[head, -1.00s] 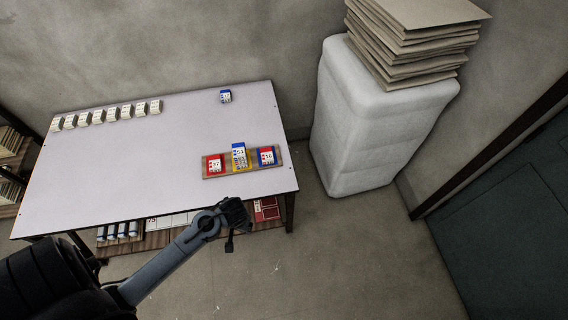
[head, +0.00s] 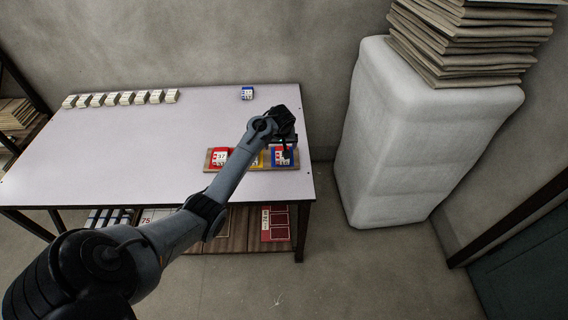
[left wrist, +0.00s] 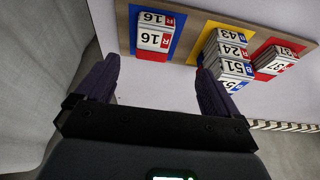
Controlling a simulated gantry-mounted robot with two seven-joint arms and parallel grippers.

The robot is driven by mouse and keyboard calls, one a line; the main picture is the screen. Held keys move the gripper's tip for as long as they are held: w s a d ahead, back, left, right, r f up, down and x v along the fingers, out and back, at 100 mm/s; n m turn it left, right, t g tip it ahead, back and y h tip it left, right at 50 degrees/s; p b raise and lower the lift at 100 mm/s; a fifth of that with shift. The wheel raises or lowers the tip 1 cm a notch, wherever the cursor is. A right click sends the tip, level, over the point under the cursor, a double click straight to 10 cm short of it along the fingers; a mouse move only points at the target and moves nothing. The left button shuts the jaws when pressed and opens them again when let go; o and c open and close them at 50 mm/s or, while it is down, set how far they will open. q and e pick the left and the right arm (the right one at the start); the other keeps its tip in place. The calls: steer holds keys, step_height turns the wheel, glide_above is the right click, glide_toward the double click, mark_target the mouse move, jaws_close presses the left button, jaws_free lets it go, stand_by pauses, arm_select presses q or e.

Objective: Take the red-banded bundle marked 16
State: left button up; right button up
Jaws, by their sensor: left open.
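The red-banded bundle marked 16 lies on the blue pad at the right end of the wooden board (head: 209,162) in the head view, partly behind my gripper. The bundle (left wrist: 154,38) shows clearly in the left wrist view, with white 16 labels and red bands on the blue pad. My left gripper (head: 288,150) is above that end of the board. In the left wrist view its open fingers (left wrist: 155,70) are spread wide with nothing between them, and the bundle appears beyond the tips. My right gripper is not in view.
Beside it, a taller stack (left wrist: 228,60) marked 43, 24 and 51 stands on the yellow pad. A bundle marked 37 (left wrist: 273,60) is on the red pad. A blue-banded bundle (head: 247,93) and several pale blocks (head: 126,98) line the table's back. A white wrapped bale (head: 420,140) stands right.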

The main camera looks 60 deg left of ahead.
arm_select(q)
steer(key=b, duration=0.2)
glide_above(282, 158)
step_height(282, 158, down, 5)
steer(key=shift+r, duration=0.1)
steer(key=shift+b+x, duration=1.5)
steer(key=shift+x, duration=1.1)
steer(key=c, duration=1.2)
